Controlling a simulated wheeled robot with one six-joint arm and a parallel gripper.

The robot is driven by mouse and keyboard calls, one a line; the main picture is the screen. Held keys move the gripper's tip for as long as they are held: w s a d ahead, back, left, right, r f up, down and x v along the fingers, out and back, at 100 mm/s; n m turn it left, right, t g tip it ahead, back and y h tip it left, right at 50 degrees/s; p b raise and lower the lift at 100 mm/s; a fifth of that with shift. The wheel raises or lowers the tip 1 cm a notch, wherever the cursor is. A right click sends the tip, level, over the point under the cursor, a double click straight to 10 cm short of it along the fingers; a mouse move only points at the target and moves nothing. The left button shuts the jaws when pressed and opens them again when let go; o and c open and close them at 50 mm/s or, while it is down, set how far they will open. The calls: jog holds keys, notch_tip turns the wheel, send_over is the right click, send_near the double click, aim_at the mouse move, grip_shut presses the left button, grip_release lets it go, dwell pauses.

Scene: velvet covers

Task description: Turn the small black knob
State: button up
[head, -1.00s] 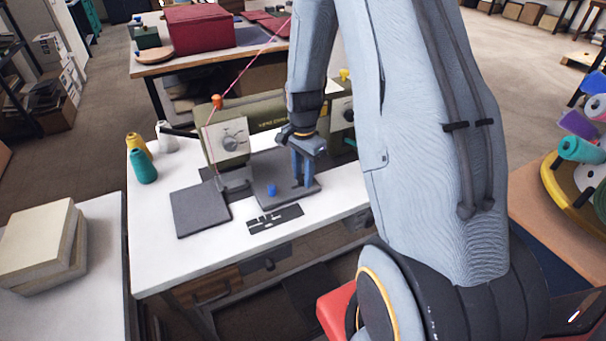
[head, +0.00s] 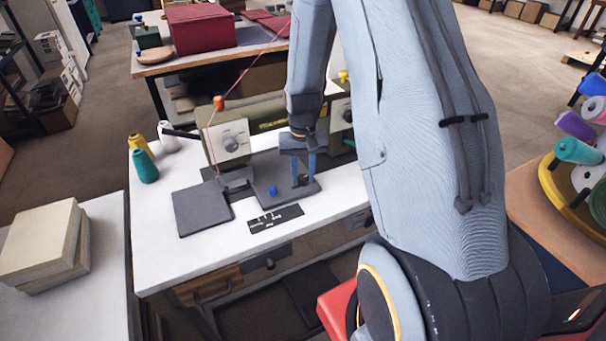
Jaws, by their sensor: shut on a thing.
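The small black knob (head: 304,179) shows as a dark shape low between the fingers. They are shut on it, though it is small and partly hidden.
A separate dark pad (head: 202,209) and a black label strip (head: 276,219) lie towards the table's front. Yellow, white and teal thread cones (head: 145,167) stand at the left. A pink thread runs up from the machine's orange-topped post (head: 218,103).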

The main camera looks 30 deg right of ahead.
aim_at(302, 177)
jog(key=shift+w+r+n, duration=0.1)
jog(key=shift+w+n, duration=0.05)
jog(key=shift+n, duration=1.55)
jog(key=o, duration=1)
jog(key=shift+o, duration=0.2)
jog(key=shift+r, duration=0.1)
jog(key=shift+a+r+b, duration=0.1)
jog(key=shift+r+b, duration=0.65)
jog(key=shift+r, duration=3.05)
jog(key=s+a+r, duration=0.3)
jog(key=s+a, duration=0.2)
jog(key=s, duration=0.3)
jog(key=s+a+r+t, duration=0.1)
jog(key=s+a+r, duration=0.2)
jog(key=s+a, duration=0.2)
jog(key=s, duration=0.3)
jog(key=shift+a+r+n, duration=0.2)
jog(key=shift+a+n, duration=0.1)
jog(key=shift+a, duration=0.1)
